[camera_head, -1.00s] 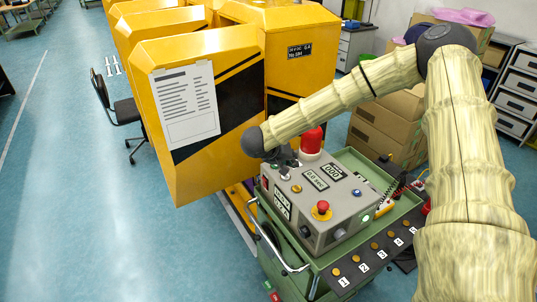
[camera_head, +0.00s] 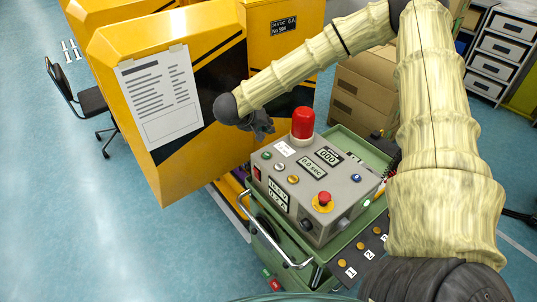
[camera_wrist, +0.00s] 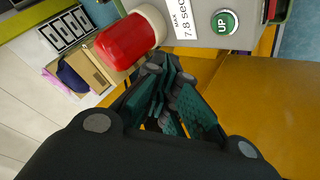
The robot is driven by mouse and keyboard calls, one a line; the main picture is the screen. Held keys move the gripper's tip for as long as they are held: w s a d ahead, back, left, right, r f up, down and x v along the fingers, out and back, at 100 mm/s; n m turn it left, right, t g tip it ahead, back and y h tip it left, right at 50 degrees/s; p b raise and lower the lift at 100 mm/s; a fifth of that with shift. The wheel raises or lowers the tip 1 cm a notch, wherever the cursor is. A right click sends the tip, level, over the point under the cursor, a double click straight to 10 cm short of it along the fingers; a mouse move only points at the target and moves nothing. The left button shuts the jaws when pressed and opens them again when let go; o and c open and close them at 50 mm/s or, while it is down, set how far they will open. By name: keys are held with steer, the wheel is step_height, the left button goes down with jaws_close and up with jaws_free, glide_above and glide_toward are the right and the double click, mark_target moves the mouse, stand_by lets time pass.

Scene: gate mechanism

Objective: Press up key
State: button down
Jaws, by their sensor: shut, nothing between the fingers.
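The up key is a round green button marked UP (camera_wrist: 224,22) on the grey control box, at the top of the wrist view. In the head view it is a small green button (camera_head: 267,155) near the box's back left corner, beside a white label. My gripper (camera_head: 265,126) is shut and empty, just beyond that corner and apart from the key. In the wrist view my gripper's dark fingers (camera_wrist: 165,75) are together, below and left of the key. The grey control box (camera_head: 345,190) sits on a green cart.
A red lamp (camera_head: 303,122) stands at the box's back edge, close to my gripper. A red emergency button (camera_head: 324,199) and other small buttons share the box top. Yellow gate cabinets (camera_head: 170,165) stand behind and left. Cardboard boxes (camera_head: 360,110) are behind the cart.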

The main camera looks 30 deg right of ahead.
mark_target(265, 153)
steer(key=f+b, duration=0.2)
steer(key=f, duration=0.1)
steer(key=w+f+b, duration=0.1)
steer(key=f+b, duration=0.2)
steer(key=shift+w, duration=0.15)
steer(key=shift+w+a+f+b, duration=0.1)
steer(key=shift+w+f+b, duration=0.2)
steer(key=shift+f, duration=0.25)
steer(key=shift+w+a+f+b, duration=0.1)
steer(key=shift+w+f+b, duration=0.1)
steer(key=shift+f+b, duration=0.3)
steer(key=shift+w+f+p, duration=0.1)
steer(key=shift+f+p, duration=0.2)
steer(key=shift+p, duration=0.05)
steer(key=shift+s+f, duration=0.35)
steer(key=shift+f, duration=0.2)
steer(key=shift+w+f, duration=0.2)
steer(key=shift+s+d+r, duration=0.1)
